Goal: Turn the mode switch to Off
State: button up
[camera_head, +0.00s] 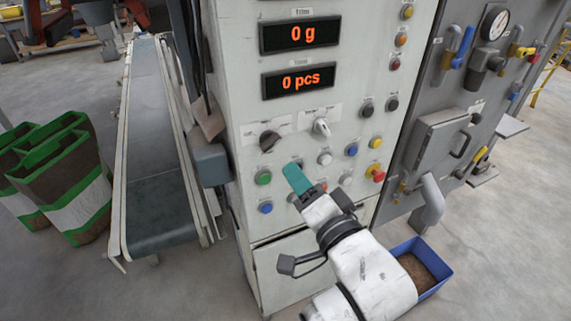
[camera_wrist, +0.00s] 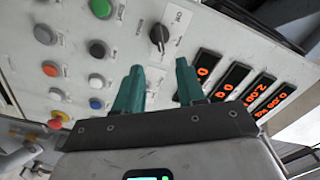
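Two rotary switches sit on the light grey control panel (camera_head: 235,70), below the displays. One is a black knob (camera_head: 268,140) on the left; the other is a white-grey knob (camera_head: 321,127) to its right. Their labels are too small to read, so I cannot tell which is the mode switch. In the wrist view the black knob (camera_wrist: 158,36) shows above my fingertips, on a white label. My gripper (camera_head: 298,180) is in front of the panel, below the black knob. In the wrist view its teal fingers (camera_wrist: 160,66) are apart with nothing held. The white knob is not clearly visible there.
Several buttons surround the switches, including a green one (camera_head: 263,177) and a red emergency knob (camera_head: 375,174). A conveyor (camera_head: 157,180) and green-topped bags (camera_head: 75,190) stand left. A blue bin (camera_head: 432,262) is on the floor right of my arm. A grey cabinet with valves (camera_head: 440,150) stands right.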

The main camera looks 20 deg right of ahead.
aim_at(273, 145)
jog(key=w+p, duration=0.1)
jog(key=w, duration=0.9)
jog(key=shift+w+p, duration=0.3)
grip_shut()
